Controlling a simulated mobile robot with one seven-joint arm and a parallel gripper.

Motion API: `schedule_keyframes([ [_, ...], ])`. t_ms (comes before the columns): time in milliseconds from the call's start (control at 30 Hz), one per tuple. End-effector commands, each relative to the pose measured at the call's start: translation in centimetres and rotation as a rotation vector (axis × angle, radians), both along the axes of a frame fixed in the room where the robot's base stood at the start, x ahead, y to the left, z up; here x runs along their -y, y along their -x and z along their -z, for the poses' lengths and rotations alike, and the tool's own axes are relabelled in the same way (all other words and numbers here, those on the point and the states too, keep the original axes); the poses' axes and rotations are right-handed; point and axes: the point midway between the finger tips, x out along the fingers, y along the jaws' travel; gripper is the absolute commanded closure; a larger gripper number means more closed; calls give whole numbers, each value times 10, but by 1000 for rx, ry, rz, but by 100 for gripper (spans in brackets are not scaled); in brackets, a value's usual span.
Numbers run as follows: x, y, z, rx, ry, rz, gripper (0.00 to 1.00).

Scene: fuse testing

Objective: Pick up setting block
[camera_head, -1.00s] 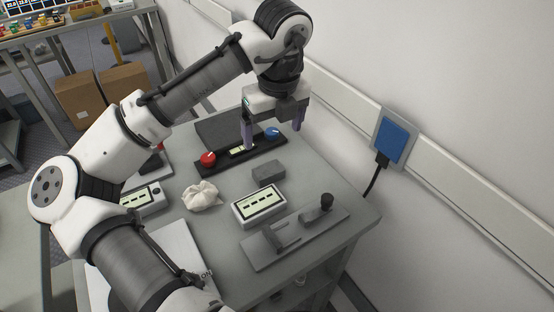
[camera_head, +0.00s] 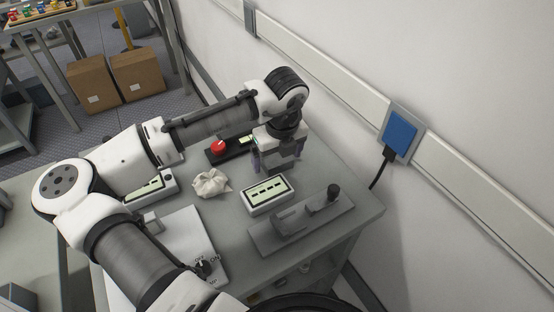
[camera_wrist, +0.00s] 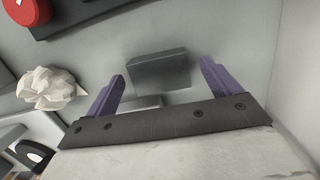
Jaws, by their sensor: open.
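The grey block (camera_wrist: 158,72), which I take to be the setting block, lies on the table in the wrist view. My gripper (camera_wrist: 162,70) is open, its two purple fingers at the left and right of the block as seen from above, with gaps on both sides. I cannot tell how far above the table the fingertips are. In the head view my gripper (camera_head: 277,166) hangs pointing down over the table, and its body and fingers largely hide the block.
A crumpled white cloth (camera_head: 211,184) and a white display box (camera_head: 267,195) lie near the gripper. A grey fixture with a black knob (camera_head: 301,222) is at the front right. A black panel with a red knob (camera_head: 219,147) is behind. The wall bounds the right.

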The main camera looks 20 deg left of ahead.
Motion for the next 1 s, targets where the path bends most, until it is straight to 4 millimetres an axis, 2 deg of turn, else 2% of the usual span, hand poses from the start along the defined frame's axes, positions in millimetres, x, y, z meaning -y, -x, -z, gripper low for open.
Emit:
schedule_keyframes([
  [267,-1,-1,4,1,0,0,11],
  [833,0,-1,4,1,0,0,84],
  [1000,-1,-1,3,4,0,-1,84],
])
